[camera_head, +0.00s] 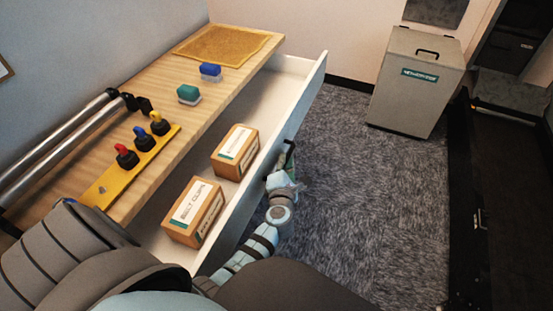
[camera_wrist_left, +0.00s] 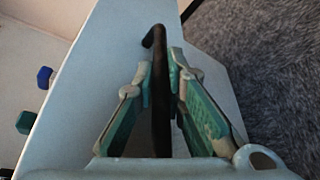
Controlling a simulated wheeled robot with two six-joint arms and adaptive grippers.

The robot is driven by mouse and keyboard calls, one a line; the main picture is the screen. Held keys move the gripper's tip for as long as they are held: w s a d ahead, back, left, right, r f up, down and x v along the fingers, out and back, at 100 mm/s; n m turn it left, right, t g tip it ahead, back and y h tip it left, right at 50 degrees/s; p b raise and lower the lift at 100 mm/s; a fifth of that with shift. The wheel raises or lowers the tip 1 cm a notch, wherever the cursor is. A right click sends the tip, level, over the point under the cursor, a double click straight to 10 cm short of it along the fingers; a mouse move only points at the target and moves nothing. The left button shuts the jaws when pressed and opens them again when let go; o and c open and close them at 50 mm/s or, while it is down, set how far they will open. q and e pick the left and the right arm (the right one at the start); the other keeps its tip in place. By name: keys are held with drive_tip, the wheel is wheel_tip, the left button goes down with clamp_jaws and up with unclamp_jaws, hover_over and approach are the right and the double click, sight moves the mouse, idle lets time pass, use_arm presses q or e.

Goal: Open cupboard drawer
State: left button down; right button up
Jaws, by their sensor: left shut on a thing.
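The white cupboard drawer (camera_head: 308,97) stands pulled out from under a wooden top, its inside showing. Two cardboard boxes lie in it: one labelled belt clips (camera_head: 196,212) nearer me and another (camera_head: 235,152) farther back. A black bar handle (camera_wrist_left: 159,90) is on the drawer's front face, which fills much of the left wrist view (camera_wrist_left: 95,90). My left gripper (camera_head: 285,164) is at the handle on the outer side of the drawer front. In the left wrist view its teal-padded fingers (camera_wrist_left: 160,82) are shut on the handle, one on each side. My right gripper is not in view.
The wooden top (camera_head: 150,88) carries a yellow strip with coloured knobs (camera_head: 140,148), a green block (camera_head: 188,93), a blue block (camera_head: 210,70) and a yellow mat (camera_head: 222,44). A grey lidded bin (camera_head: 415,85) stands at the back right. Carpet right of the drawer is clear.

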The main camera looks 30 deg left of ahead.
use_arm(q)
drive_tip(key=shift+d, duration=0.15)
drive_tip(key=c, duration=1.9)
unclamp_jaws()
drive_tip(key=shift+r, duration=0.1)
